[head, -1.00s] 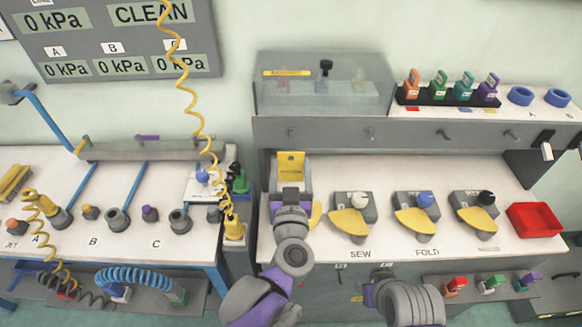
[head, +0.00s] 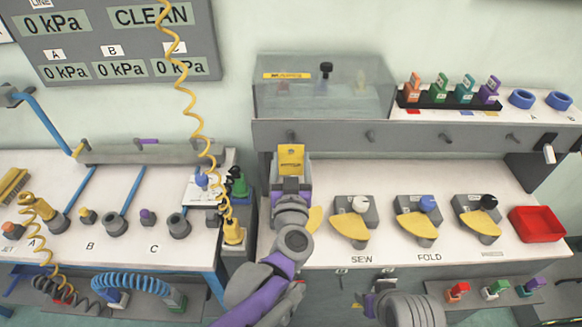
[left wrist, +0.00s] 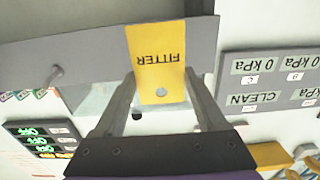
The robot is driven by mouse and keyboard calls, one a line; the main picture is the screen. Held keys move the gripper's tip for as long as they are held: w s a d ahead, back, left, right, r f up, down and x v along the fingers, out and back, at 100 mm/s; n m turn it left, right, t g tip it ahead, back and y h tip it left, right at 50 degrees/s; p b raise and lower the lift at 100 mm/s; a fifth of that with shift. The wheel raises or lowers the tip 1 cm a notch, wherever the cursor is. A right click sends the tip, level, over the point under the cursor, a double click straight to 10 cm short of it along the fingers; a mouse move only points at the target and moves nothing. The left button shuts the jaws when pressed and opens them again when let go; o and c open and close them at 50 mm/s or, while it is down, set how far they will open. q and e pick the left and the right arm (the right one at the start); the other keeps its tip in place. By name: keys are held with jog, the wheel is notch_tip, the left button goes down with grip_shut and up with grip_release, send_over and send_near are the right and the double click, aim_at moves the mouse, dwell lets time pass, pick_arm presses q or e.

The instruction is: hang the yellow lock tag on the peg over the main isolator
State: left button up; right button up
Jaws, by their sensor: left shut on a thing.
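The yellow lock tag (head: 291,157) is upright in my left gripper (head: 291,183), in front of the grey rail and just below its leftmost peg (head: 291,137). In the left wrist view, the tag (left wrist: 160,60) reads FITTER and has a small hole. It sits between the two fingers of the left gripper (left wrist: 162,103). I cannot tell whether tag and peg touch. The leftmost switch below is mostly hidden behind my left gripper; only part of its yellow lever (head: 315,219) shows. My right gripper is low in the head view, mostly hidden by its own wrist.
The grey rail (head: 410,138) carries more pegs to the right. Several yellow-lever switches (head: 350,223) stand on the white panel below, beside a red tray (head: 537,223). A clear-lidded box (head: 322,90) is above the rail. A coiled yellow hose (head: 188,80) hangs at left.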

pick_arm(q)
jog(key=shift+w+f+b, duration=0.15)
jog(key=shift+w+b, duration=0.15)
jog(key=shift+w, duration=0.85)
jog(key=shift+w+f+b, duration=0.15)
jog(key=shift+w+b, duration=0.15)
jog(key=shift+w, duration=0.85)
jog(key=shift+w+f+b, duration=0.35)
jog(key=shift+w+b, duration=0.15)
jog(key=shift+w, duration=0.15)
